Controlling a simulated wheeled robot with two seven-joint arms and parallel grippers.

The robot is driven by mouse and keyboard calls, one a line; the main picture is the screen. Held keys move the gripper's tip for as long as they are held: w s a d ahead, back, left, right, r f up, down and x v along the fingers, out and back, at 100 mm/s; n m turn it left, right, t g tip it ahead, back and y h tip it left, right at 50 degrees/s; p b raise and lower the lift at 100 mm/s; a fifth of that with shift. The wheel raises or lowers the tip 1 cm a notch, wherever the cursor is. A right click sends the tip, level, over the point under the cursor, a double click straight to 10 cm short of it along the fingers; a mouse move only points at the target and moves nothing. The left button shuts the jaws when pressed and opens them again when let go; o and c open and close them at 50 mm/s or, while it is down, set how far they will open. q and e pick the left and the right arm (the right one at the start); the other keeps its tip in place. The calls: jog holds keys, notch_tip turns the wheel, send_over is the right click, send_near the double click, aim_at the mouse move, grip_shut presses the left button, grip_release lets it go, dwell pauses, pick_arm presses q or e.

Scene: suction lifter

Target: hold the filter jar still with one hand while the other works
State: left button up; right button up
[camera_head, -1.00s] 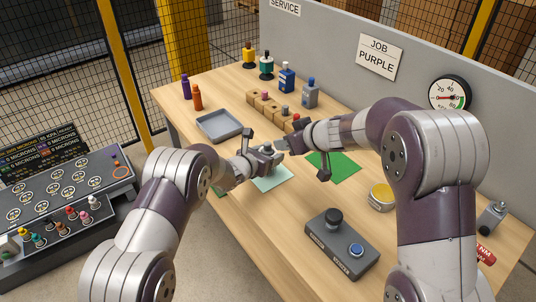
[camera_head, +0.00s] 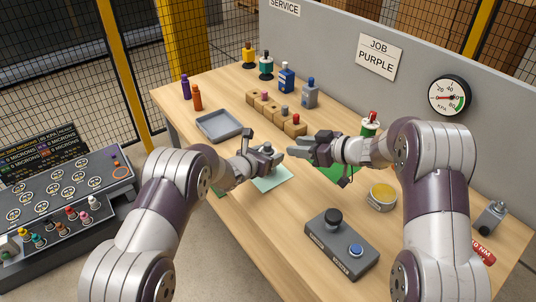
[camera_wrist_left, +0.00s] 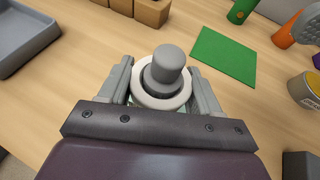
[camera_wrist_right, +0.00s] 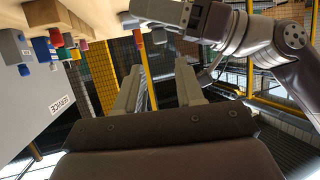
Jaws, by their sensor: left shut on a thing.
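The filter jar (camera_wrist_left: 163,85) shows a grey knob and a pale ring in the left wrist view. It stands between my left gripper's fingers (camera_wrist_left: 162,88), which are shut on it. In the head view the jar (camera_head: 268,149) is mostly hidden by my left gripper (camera_head: 262,157), over the pale green mat (camera_head: 270,182). My right gripper (camera_head: 301,149) is just right of the jar, apart from it, with its fingers pointing left. In the right wrist view its fingers (camera_wrist_right: 158,88) are spread with nothing between them.
A green mat (camera_head: 334,173) lies under my right wrist. A gauge (camera_head: 450,96) hangs on the panel.

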aim_at(270, 144)
jog(key=x, duration=1.1)
jog(key=shift+w+a+f, duration=0.1)
jog(key=shift+a+f, duration=0.1)
jog(key=shift+a, duration=0.15)
grip_shut()
notch_tip(270, 144, up, 11)
jog(key=shift+r, duration=0.15)
dwell(0.8)
